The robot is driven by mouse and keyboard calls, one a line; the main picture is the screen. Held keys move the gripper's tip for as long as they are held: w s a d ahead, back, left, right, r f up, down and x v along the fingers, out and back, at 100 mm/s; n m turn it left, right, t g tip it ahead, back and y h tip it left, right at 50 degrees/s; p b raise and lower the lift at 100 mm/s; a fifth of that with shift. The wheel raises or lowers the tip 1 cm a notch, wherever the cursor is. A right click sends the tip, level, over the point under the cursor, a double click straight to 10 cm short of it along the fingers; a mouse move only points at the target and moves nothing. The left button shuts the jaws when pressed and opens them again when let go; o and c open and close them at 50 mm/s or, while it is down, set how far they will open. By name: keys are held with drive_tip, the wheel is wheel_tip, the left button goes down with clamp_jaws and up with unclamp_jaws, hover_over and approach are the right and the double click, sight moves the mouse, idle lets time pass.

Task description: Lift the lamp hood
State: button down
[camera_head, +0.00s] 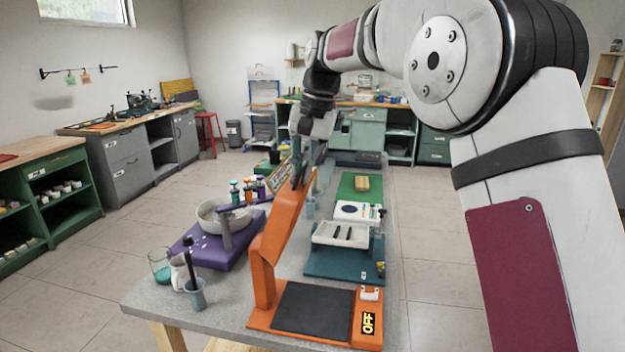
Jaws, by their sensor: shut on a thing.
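An orange post rises at the base's left side. The orange lamp hood (284,228) slants steeply up and away from the top of the post, clear of the pad. My gripper (300,172) is at the hood's upper far end and is shut on it. The fingers are small and dark here, so the exact contact is hard to see.
A purple stand with a white bowl (211,217) is left of the hood. A beaker (159,265) and a grey cup (196,293) stand at the front left. A white tray (341,235) on a teal base is right of the hood. My arm crosses the upper right.

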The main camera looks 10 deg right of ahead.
drive_tip(key=shift+a+r, duration=0.1)
drive_tip(key=shift+a, duration=0.15)
drive_tip(key=c, duration=1.7)
unclamp_jaws()
drive_tip(key=shift+w, duration=0.1)
drive_tip(key=shift+v, duration=6)
